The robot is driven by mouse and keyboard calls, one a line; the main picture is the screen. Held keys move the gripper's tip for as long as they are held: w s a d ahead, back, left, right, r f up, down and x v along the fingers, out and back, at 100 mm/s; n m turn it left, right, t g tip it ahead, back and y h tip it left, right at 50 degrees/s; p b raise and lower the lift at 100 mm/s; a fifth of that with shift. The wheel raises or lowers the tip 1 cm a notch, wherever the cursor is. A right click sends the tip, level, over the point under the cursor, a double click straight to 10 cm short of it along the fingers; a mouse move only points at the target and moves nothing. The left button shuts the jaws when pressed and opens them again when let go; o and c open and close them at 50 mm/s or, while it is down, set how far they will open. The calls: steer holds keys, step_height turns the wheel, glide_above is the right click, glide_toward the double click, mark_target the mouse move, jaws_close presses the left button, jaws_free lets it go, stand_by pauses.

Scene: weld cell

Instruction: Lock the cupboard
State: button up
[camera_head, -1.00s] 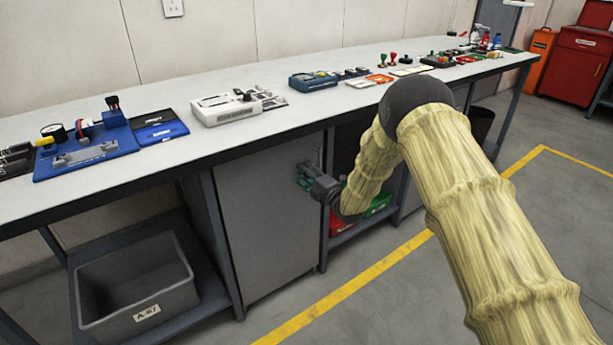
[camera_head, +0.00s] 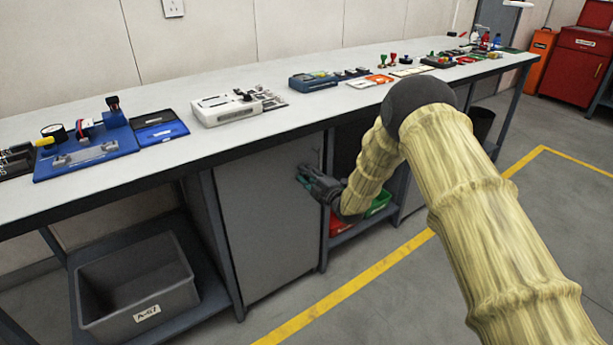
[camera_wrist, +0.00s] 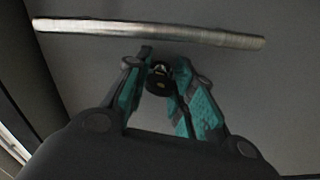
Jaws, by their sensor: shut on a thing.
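The grey cupboard door (camera_head: 262,220) is closed flush under the workbench. In the wrist view, a silvery bar handle (camera_wrist: 150,34) runs across the door's grey face (camera_wrist: 235,75). Just below the handle in that picture is a small round black lock (camera_wrist: 160,76) with a small light mark at its centre. My gripper (camera_wrist: 162,84) has its teal-padded fingers on either side of the lock piece and is shut on it. In the head view my gripper (camera_head: 303,176) is at the door's upper right. The fingers hide part of the lock there.
The workbench top (camera_head: 240,150) above carries a white device (camera_head: 226,108), a blue fixture (camera_head: 86,155) and several small items. A grey bin (camera_head: 135,285) stands on the shelf left of the cupboard. Red and green bins (camera_head: 378,203) sit to the right. Floor in front is clear.

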steer(key=m, duration=0.4)
steer(key=shift+m, duration=0.3)
steer(key=m, duration=0.3)
steer(key=shift+m, duration=0.3)
steer(key=m, duration=0.3)
steer(key=shift+m+p, duration=0.3)
steer(key=shift+p, duration=0.05)
steer(key=shift+m, duration=1.8)
steer(key=o, duration=1.1)
steer(key=shift+c, duration=0.2)
steer(key=shift+s+d, duration=0.1)
